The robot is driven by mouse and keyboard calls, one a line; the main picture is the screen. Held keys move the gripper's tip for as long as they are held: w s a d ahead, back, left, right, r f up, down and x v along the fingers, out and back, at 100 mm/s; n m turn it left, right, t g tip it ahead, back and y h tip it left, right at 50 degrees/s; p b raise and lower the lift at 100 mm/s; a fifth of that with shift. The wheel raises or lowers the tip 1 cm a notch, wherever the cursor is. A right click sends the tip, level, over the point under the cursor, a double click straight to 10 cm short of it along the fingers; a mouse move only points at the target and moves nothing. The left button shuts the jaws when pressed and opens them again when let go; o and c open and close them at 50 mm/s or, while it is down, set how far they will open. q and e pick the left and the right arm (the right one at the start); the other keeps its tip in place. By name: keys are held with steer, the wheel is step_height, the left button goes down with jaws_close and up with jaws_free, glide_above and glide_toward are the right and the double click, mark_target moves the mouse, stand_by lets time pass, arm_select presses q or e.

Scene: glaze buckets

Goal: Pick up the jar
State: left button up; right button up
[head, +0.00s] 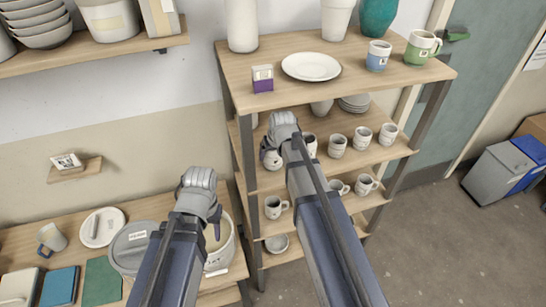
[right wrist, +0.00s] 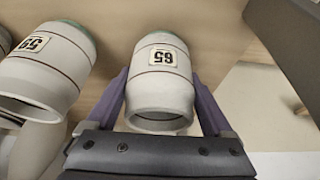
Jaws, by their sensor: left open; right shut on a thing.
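A white jar (right wrist: 163,75) with a thin dark line, a greenish base rim and a black-on-white number label is between the purple fingers of my right gripper (right wrist: 163,100), which is shut on it. In the head view my right gripper (head: 282,125) reaches to the left end of the rack's second shelf. A pale jar (head: 272,161) shows just below it and appears to be the held one; most of it is hidden. Beside it in the right wrist view is a similar jar (right wrist: 45,65). My left gripper (head: 199,180) is open and empty, over a white bucket (head: 220,255).
The rack's top board (head: 225,62) carries a white plate (head: 311,66), a purple box (head: 262,78), mugs and vases. Open floor (head: 450,240) lies at right.

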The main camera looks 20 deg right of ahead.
steer(key=c, duration=0.8)
arm_select(q)
steer(key=shift+r, duration=0.1)
arm_select(e)
steer(key=shift+o, duration=0.2)
steer(key=shift+r, duration=0.15)
